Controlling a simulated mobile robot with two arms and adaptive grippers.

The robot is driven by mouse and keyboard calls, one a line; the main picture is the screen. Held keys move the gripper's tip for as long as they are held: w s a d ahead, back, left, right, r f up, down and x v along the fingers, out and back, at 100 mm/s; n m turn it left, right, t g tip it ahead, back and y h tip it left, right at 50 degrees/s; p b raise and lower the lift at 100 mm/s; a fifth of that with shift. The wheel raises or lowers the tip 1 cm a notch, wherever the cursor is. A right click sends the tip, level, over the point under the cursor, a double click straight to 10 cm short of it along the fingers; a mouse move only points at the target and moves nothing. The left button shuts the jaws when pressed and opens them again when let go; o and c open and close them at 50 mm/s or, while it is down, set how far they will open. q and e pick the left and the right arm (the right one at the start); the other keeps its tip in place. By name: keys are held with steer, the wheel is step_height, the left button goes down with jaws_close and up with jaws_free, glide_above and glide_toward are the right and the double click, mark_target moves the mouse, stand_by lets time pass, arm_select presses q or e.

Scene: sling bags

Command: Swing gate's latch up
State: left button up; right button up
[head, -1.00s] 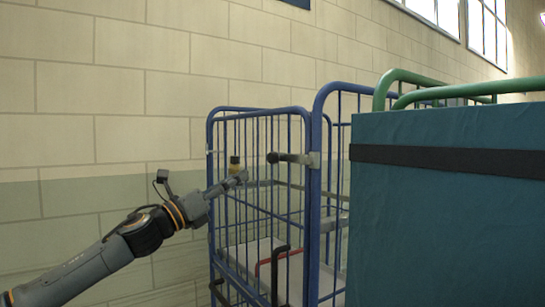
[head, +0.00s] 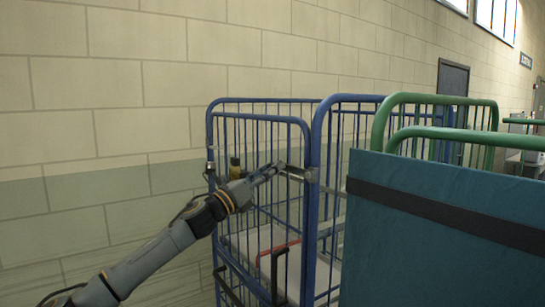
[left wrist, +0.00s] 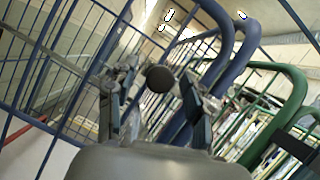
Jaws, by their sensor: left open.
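The blue barred gate (head: 264,122) stands upright on the blue cage cart. Its latch (head: 298,172) is a grey bar at the gate's right post, lying roughly level. In the head view my left gripper (head: 268,173) is at the latch's free end and hides its knob. In the left wrist view the latch's dark round knob (left wrist: 159,78) shows between the two spread fingers of the left gripper (left wrist: 158,98). I cannot tell whether a finger touches it. My right gripper is not in view.
A teal bag-like block (head: 430,225) with a black strap stands close on the right. Green rails (head: 440,98) rise behind it. A red handle (head: 278,252) sits low inside the cage. A pale block wall (head: 120,110) is behind; space left of the cart is free.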

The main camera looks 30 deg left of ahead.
arm_select(q)
steer(key=shift+w+d+r, duration=0.2)
steer(key=shift+w+r, duration=0.05)
steer(key=shift+w, duration=0.4)
steer(key=shift+c, duration=0.8)
jaws_close()
steer(key=shift+r, duration=0.1)
